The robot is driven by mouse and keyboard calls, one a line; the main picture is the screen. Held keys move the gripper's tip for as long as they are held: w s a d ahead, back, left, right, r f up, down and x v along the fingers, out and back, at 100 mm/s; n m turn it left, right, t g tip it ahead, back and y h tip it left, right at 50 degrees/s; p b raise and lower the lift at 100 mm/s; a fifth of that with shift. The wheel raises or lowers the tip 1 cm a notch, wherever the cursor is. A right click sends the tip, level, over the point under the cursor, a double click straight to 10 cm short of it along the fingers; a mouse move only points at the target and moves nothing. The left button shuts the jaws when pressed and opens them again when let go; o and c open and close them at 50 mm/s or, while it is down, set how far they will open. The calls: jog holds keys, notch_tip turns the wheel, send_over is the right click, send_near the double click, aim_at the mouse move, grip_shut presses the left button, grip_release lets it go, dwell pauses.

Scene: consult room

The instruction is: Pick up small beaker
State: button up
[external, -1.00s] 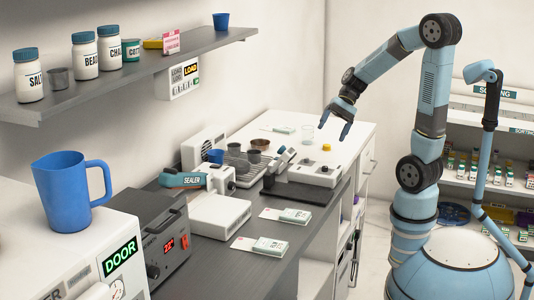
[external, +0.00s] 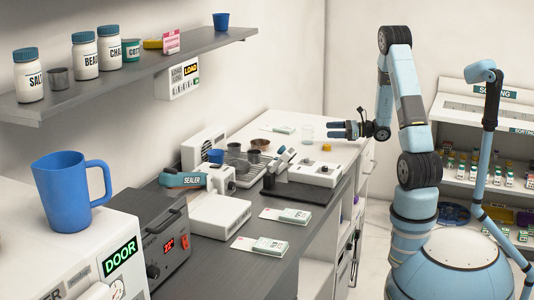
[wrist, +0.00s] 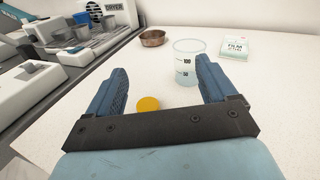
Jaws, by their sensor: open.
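The small beaker (wrist: 188,62) is clear with graduation marks reading 50 and 100. It stands upright on the white bench top, and it also shows in the external view (external: 307,132). My gripper (wrist: 163,82) is open and empty. Its two blue fingers point toward the beaker, which shows ahead between the fingertips and nearer the right one. In the external view my gripper (external: 338,129) is level and to the right of the beaker, with a small gap between them.
A yellow cap (wrist: 148,104) lies between my fingers on the bench, before the beaker. A brown dish (wrist: 153,38) stands behind left of the beaker, and a film box (wrist: 229,45) lies behind right. A dryer rack (wrist: 90,45) is at left. The bench at right is clear.

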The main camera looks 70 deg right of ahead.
aim_at(308, 131)
jog(key=d+m, duration=0.1)
jog(key=s+d+f+h, duration=0.1)
jog(key=d, duration=0.1)
jog(key=d+f+m+t+h, duration=0.1)
jog(key=shift+s+d+f+m, duration=0.2)
jog(key=shift+m, duration=0.1)
jog(key=shift+h, duration=0.3)
jog(key=w, duration=0.2)
jog(key=w+a, duration=0.1)
jog(key=w, duration=0.5)
jog(key=shift+a, duration=0.35)
jog(key=shift+w+a, duration=0.3)
jog(key=shift+w, duration=0.6)
jog(key=shift+w+a, duration=0.3)
jog(key=shift+w, duration=0.55)
jog(key=shift+w+a, duration=0.3)
jog(key=shift+w, duration=0.6)
jog(key=shift+c, duration=0.3)
jog(key=c, duration=1)
